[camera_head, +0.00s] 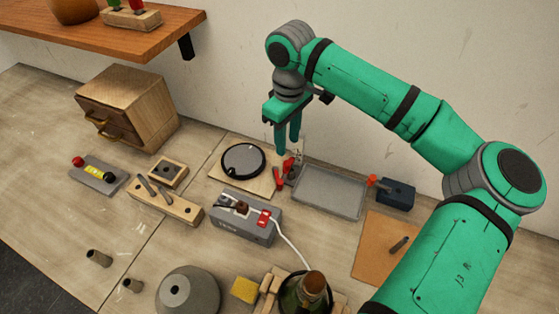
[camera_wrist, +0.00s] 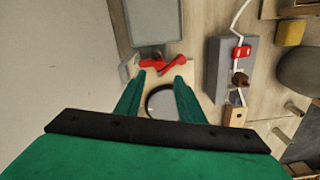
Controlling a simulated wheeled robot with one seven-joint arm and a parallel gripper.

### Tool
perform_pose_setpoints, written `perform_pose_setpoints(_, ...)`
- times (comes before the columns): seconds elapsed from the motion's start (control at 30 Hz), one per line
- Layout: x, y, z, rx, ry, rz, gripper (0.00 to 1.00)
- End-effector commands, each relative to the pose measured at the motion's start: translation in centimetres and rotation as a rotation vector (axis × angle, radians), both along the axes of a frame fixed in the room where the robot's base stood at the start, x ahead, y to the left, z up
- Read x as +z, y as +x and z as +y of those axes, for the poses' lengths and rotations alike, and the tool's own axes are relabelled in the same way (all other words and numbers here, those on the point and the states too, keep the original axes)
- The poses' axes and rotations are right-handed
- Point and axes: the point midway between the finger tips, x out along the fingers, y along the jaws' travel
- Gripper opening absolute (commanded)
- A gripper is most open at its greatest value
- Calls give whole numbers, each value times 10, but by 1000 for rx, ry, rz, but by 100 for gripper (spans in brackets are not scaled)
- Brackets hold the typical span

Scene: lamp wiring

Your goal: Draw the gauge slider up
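My gripper (camera_head: 287,147) points down over the back of the table, with its two green fingers apart. The wrist view shows the fingers (camera_wrist: 159,79) open, with nothing between the tips. Just beyond the tips are red parts (camera_wrist: 151,63), beside the grey tray. In the head view the red parts (camera_head: 284,172) lie just below the fingers, next to a small, thin upright metal piece (camera_head: 299,158). This may be the gauge and its slider, but it is too small and partly hidden to tell. I cannot see contact with the fingers.
A black-rimmed disc (camera_head: 243,160) on a board lies left of the gripper, and a grey tray (camera_head: 328,192) right. A grey box with a red switch (camera_head: 264,217) and white cable stands in front. A wall rises close behind. A shelf (camera_head: 110,40) overhangs at the upper left.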

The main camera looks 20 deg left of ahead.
Motion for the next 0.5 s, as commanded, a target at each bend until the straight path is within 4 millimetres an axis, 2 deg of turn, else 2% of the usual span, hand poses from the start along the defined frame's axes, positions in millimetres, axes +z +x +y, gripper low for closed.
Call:
perform_pose_setpoints(0.3,-54,0,-3,-5,-1,2,35)
perform_pose_setpoints(0.5,-83,0,-3,-5,-1,1,35)
